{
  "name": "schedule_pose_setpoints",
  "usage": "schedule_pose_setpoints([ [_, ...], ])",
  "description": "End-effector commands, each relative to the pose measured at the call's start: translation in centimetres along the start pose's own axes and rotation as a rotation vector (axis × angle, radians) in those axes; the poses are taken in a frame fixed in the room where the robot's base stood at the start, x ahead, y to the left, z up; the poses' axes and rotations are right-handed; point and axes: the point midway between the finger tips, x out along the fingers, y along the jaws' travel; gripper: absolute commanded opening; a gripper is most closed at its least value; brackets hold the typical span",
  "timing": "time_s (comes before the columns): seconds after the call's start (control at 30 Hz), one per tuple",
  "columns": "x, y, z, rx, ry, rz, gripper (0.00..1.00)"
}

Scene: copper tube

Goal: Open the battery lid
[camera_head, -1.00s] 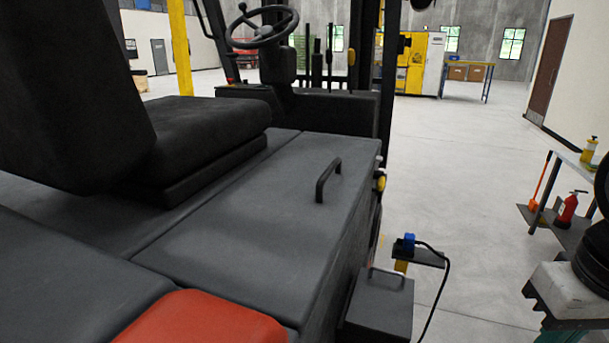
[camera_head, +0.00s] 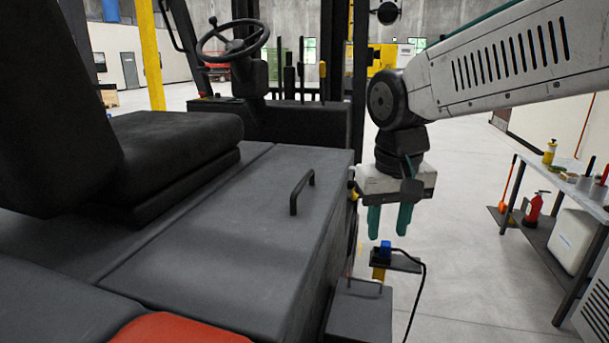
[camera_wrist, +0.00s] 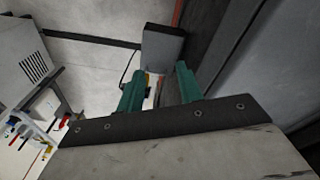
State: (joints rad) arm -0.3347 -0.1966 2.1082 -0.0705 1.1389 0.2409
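I cannot make out the lid handle there.
A small dark box (camera_head: 358,312) with its own handle sits at the forklift's side below my gripper. A black cable (camera_head: 421,290) hangs from the plug. The black seat (camera_head: 165,150) borders the lid. A side table (camera_head: 555,180) with tools and an extinguisher (camera_head: 535,207) stands right.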

Motion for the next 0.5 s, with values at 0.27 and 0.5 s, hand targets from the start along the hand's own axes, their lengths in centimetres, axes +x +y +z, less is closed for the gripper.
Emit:
schedule_pose_setpoints([
  [0.27,-1.8,-9.2,-14.5,0.187,0.177,-0.038,0.36],
  [0.5,-5.9,-10.5,-19.7,0.429,0.318,-0.122,0.36],
])
